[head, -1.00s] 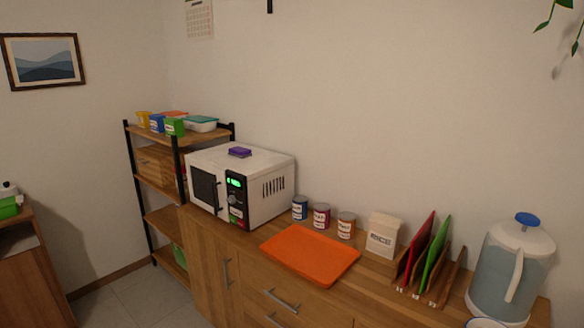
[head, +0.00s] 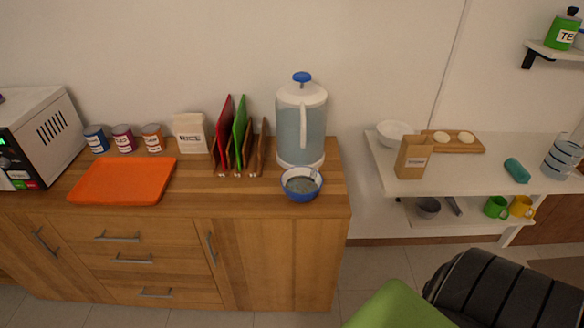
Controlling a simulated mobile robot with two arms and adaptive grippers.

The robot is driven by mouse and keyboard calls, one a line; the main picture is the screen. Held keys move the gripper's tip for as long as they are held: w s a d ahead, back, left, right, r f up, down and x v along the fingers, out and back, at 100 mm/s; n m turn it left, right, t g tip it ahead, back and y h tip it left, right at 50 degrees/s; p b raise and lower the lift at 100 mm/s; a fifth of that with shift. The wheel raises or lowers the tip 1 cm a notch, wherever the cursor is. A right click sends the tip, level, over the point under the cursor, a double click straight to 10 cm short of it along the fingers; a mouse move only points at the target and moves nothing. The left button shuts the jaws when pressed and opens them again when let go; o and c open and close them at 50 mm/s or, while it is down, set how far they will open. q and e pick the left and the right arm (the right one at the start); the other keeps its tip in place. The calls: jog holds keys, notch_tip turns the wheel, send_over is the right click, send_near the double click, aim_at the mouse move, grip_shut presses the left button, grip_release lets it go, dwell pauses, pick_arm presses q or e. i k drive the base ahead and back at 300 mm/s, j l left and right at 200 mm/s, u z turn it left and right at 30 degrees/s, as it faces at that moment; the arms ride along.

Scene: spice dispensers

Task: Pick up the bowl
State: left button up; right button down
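A small blue-rimmed bowl (head: 301,184) stands on the wooden counter near its right front corner, in front of the water dispenser. It has a grey inside, and a thin light thing, perhaps a spoon handle, sticks up at its right rim. A white bowl (head: 395,132) stands on the white shelf at the right. A small grey bowl (head: 428,207) sits on the lower level of that shelf. Neither of my grippers is in the head view.
On the counter (head: 245,203) are an orange tray (head: 122,181), several spice cans (head: 123,138), a rice box (head: 190,133), a rack of boards (head: 238,138) and the water dispenser (head: 301,120). A paper bag (head: 412,157) stands on the shelf. A green chair (head: 398,308) is at the bottom.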

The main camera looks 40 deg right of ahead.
aim_at(301, 184)
jog(key=l+z, duration=0.1)
jog(key=z, duration=1.25)
jog(key=u, duration=0.2)
jog(key=i+l+u, duration=0.15)
jog(key=l+u, duration=0.7)
jog(key=l, duration=0.2)
jog(key=i+l, duration=0.05)
